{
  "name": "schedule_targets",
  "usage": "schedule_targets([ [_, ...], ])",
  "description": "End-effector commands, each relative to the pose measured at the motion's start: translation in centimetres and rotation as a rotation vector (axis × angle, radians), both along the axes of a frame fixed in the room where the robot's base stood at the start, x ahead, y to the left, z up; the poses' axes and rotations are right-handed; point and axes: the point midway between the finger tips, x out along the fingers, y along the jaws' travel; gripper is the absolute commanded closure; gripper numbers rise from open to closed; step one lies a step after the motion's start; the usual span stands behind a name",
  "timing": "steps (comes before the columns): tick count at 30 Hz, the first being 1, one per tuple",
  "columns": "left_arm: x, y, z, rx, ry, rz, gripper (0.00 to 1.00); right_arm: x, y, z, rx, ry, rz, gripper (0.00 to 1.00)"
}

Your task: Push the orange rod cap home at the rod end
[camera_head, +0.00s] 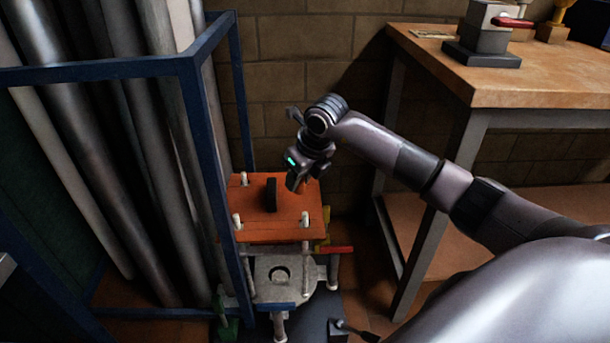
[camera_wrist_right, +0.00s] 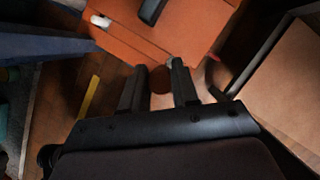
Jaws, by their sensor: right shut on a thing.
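An orange plate (camera_head: 262,205) with a black upright handle (camera_head: 271,194) sits on several pale rods whose white ends stick up near its corners. One rod end (camera_head: 305,218) shows at the near right corner. My right gripper (camera_head: 296,186) points down at the plate's far right corner and hides it in the head view. Whether the cap touches a rod end cannot be told. My left gripper is out of view.
A blue frame (camera_head: 208,130) with tall grey pipes stands left of the plate. A grey flange plate (camera_head: 268,268) lies below it, with a red lever (camera_head: 334,249) beside it. A wooden workbench (camera_head: 500,70) stands at the right. A brick wall closes the back.

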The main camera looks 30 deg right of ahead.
Motion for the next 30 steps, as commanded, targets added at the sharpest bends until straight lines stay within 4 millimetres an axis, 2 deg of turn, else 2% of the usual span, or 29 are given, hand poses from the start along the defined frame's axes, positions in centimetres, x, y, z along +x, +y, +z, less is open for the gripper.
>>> schedule_targets([
  [3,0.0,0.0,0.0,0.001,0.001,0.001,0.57,0.1,-1.1,-0.4,0.001,0.002,-0.118,0.99],
  [6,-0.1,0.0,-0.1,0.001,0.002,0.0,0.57,0.2,-1.6,-0.5,0.002,0.0,-0.165,0.99],
  [20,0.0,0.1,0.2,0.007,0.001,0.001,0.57,0.2,-1.7,-0.4,0.0,-0.005,-0.177,0.99],
  [30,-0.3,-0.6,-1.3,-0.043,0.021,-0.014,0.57,0.2,-1.7,-2.8,0.002,-0.006,-0.176,0.99],
])
